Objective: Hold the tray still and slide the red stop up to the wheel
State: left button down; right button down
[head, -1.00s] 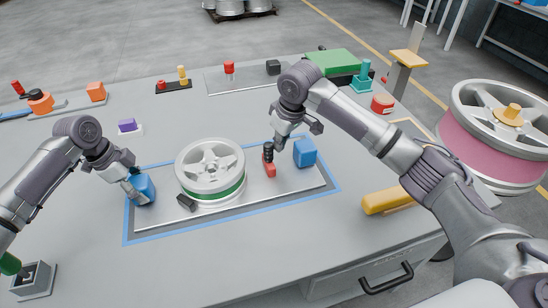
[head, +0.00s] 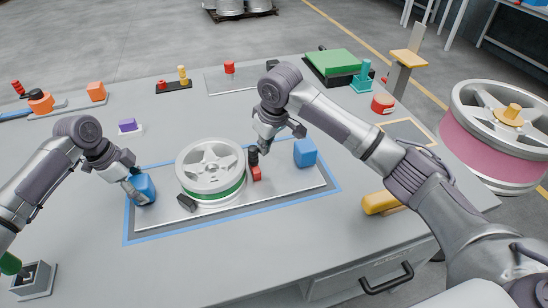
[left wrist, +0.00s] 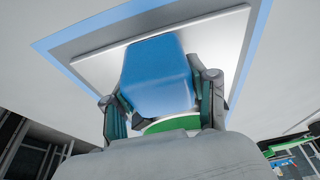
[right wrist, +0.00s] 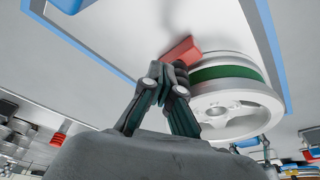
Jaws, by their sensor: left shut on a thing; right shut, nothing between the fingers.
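The tray (head: 290,182) is a pale plate inside a blue outline, with a blue block at each end. My left gripper (head: 133,190) is shut on the left blue block (head: 146,187), which also shows between its fingers in the left wrist view (left wrist: 158,75). The wheel (head: 211,168), silver with a green band, stands on the tray. The red stop (head: 256,173), with a black knob, is close beside the wheel's right side; whether they touch is unclear. My right gripper (right wrist: 165,85) is shut and empty at the knob, partly covering it in the right wrist view.
The right blue block (head: 305,152) stands at the tray's right end. A small dark block (head: 186,203) lies at the wheel's front left. A yellow handle (head: 380,203) is at the table's front right. A large pink-banded wheel (head: 495,138) stands at the far right.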

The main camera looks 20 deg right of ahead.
pick_arm(q)
jog(key=shift+d, duration=0.2)
pick_arm(e)
jog(key=shift+d, duration=0.45)
pick_arm(q)
jog(key=shift+a, duration=0.15)
pick_arm(e)
jog(key=w+v, duration=0.1)
jog(key=v, duration=0.6)
jog(key=shift+w+a+r, duration=0.15)
jog(key=shift+w+a, duration=0.05)
jog(key=shift+a, duration=0.1)
pick_arm(q)
jog(key=shift+c, duration=1.2)
grip_release()
jog(key=shift+v, duration=3.75)
jog(key=v, duration=1.2)
